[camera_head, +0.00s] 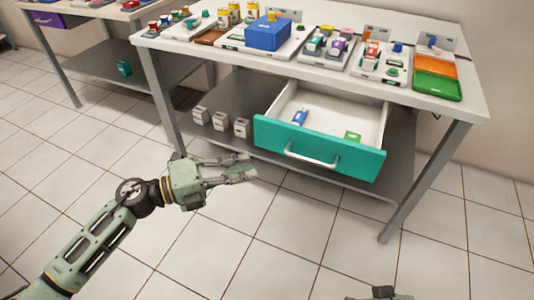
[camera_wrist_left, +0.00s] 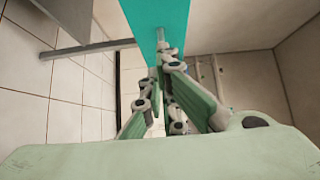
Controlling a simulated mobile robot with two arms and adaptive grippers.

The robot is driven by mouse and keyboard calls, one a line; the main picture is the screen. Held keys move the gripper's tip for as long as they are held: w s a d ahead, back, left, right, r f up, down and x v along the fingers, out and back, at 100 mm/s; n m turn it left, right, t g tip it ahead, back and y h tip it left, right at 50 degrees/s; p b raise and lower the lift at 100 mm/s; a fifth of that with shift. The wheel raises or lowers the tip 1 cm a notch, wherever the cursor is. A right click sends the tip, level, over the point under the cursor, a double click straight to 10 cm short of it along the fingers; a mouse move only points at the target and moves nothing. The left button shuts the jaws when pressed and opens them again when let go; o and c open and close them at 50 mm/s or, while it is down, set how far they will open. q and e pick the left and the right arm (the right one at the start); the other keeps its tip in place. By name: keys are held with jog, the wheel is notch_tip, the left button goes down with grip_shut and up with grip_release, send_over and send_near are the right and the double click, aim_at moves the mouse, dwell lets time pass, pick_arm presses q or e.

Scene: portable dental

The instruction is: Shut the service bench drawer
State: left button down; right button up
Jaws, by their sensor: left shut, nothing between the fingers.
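The service bench drawer (camera_head: 318,147) has a teal front and a white handle (camera_head: 311,158). It stands pulled out from under the bench top, with a blue item (camera_head: 300,117) and a green item (camera_head: 352,136) inside. My left gripper (camera_head: 250,170) is shut and empty, just left of the drawer front and in front of it. In the left wrist view the gripper (camera_wrist_left: 160,95) points towards the teal drawer front (camera_wrist_left: 157,22); I cannot tell whether it touches. Only a small part of my right gripper (camera_head: 382,293) shows at the bottom edge.
The service bench (camera_head: 475,100) carries several small devices, a blue box (camera_head: 268,33) and a green tray (camera_head: 438,85). Small white boxes (camera_head: 220,121) stand on its lower shelf (camera_head: 265,95). A second table (camera_head: 110,12) is at the left. The tiled floor before the drawer is clear.

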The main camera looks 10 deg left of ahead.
aim_at(287, 147)
pick_arm(q)
jog(key=shift+w+d+b, duration=0.2)
jog(key=shift+w+d, duration=1.15)
jog(key=shift+w, duration=0.15)
jog(key=shift+w+d+b, duration=0.2)
jog(key=shift+w+d, duration=1.1)
jog(key=shift+w, duration=0.15)
pick_arm(e)
jog(key=shift+s+r, duration=0.2)
jog(key=shift+r, duration=0.25)
